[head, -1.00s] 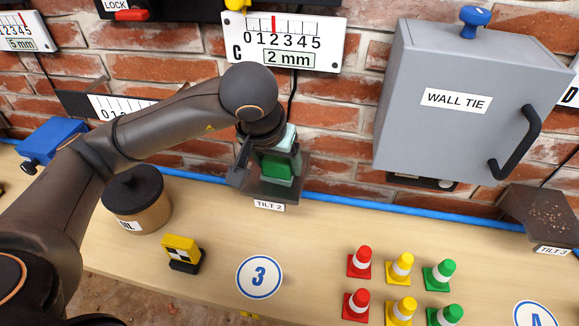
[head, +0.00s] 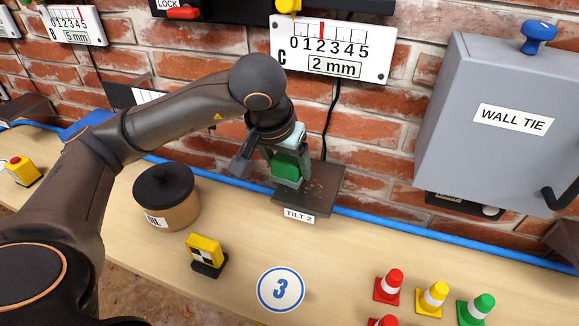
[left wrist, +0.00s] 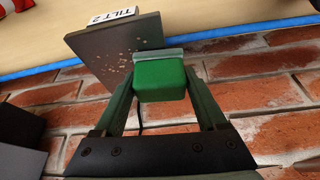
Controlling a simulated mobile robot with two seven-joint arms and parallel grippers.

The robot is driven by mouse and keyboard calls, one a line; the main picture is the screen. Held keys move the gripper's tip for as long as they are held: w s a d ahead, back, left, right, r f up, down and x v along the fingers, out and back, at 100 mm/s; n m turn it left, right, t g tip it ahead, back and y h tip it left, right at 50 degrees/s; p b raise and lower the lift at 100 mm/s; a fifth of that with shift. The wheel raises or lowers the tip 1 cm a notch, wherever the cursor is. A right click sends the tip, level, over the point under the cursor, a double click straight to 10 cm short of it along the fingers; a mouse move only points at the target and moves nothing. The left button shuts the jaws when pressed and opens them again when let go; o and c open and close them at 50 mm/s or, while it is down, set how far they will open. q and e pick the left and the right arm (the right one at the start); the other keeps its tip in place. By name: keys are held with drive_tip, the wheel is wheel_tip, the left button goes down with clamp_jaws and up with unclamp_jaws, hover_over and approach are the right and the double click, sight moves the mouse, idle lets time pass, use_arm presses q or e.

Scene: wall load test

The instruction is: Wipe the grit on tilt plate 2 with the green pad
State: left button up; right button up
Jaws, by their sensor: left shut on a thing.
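Tilt plate 2 (head: 318,192) is a dark sloped plate with a TILT 2 label, standing at the back of the bench against the brick wall. Pale grit (left wrist: 128,58) lies scattered on it in the left wrist view. My left gripper (head: 284,172) is shut on the green pad (head: 285,163), which also shows between the fingers in the left wrist view (left wrist: 160,80). The pad is at the left part of the plate in the head view. I cannot tell whether it touches the surface. My right gripper is not in view.
A lidded pot (head: 168,198) and a yellow-black block (head: 206,254) stand left of the plate. A grey WALL TIE cabinet (head: 490,125) hangs to the right. Red, yellow and green cones (head: 434,298) stand at front right. Gauge C (head: 333,50) is above. Bench around disc 3 (head: 281,290) is clear.

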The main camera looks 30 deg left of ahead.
use_arm(q)
drive_tip(key=shift+w, duration=0.25)
drive_tip(key=shift+w+d, duration=0.2)
drive_tip(key=shift+d, duration=0.9)
drive_tip(key=shift+w+d+f, duration=0.1)
drive_tip(key=shift+w+d, duration=0.15)
drive_tip(key=shift+d, duration=0.75)
drive_tip(key=shift+w+d+r, duration=0.1)
drive_tip(key=shift+w+d, duration=0.1)
drive_tip(key=shift+d, duration=0.75)
drive_tip(key=shift+w+d+f, duration=0.1)
drive_tip(key=shift+w+d, duration=0.15)
drive_tip(key=shift+d, duration=0.75)
drive_tip(key=shift+b, duration=0.45)
drive_tip(key=shift+s+a+b, duration=0.25)
drive_tip(key=shift+a+b, duration=0.15)
drive_tip(key=shift+a, duration=0.65)
drive_tip(key=shift+s+a+b, duration=0.2)
drive_tip(key=shift+a+b, duration=0.2)
drive_tip(key=shift+a, duration=0.6)
drive_tip(key=shift+s+a+b, duration=0.2)
drive_tip(key=shift+a+b, duration=0.3)
drive_tip(key=shift+a, duration=0.35)
drive_tip(key=shift+s+a+b, duration=0.2)
drive_tip(key=shift+a+b, duration=0.05)
drive_tip(key=shift+a, duration=0.3)
drive_tip(key=shift+s+a+b, duration=0.15)
drive_tip(key=shift+a+b, duration=0.05)
drive_tip(key=shift+a, duration=0.35)
